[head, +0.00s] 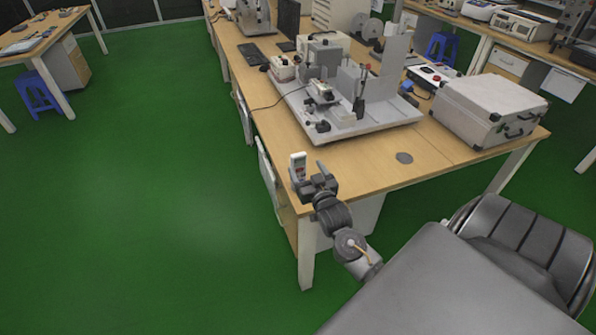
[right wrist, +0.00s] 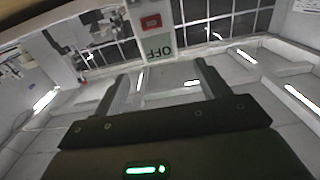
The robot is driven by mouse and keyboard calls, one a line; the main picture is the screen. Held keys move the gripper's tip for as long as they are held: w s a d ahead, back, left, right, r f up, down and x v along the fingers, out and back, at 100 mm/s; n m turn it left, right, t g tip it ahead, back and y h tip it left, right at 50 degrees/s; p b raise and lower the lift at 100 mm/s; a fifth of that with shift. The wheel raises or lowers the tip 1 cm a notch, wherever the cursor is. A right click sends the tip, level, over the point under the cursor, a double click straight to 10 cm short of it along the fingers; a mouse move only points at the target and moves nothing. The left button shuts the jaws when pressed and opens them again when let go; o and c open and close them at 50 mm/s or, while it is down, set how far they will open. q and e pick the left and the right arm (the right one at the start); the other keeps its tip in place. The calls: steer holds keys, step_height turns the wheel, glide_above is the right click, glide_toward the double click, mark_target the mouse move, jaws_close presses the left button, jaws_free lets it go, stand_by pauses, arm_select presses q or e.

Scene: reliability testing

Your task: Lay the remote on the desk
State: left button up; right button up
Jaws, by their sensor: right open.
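The remote (head: 298,166) is a small white block with a red patch, upright by the near left corner of the desk (head: 370,165). The right wrist view shows the remote (right wrist: 154,30) upside down with its red patch and the letters OFF, partly cut by the top edge. My right gripper (head: 309,184) is beside it at the desk corner. Its two fingers (right wrist: 163,72) are apart, with a gap between each fingertip and the remote. The remote's lower end is hard to make out, so I cannot tell if it touches the desk. My left gripper is not in view.
A white machine on a base plate (head: 350,128) fills the desk's middle. A silver case (head: 485,108) stands at the right, and a grey disc (head: 404,158) lies near the front edge. The wood between the disc and the near left corner is bare.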

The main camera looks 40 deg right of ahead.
mark_target(300, 158)
steer(key=p+x, duration=0.1)
steer(key=x, duration=0.4)
steer(key=shift+f, duration=0.15)
steer(key=shift+c, duration=0.4)
steer(key=c, duration=1.5)
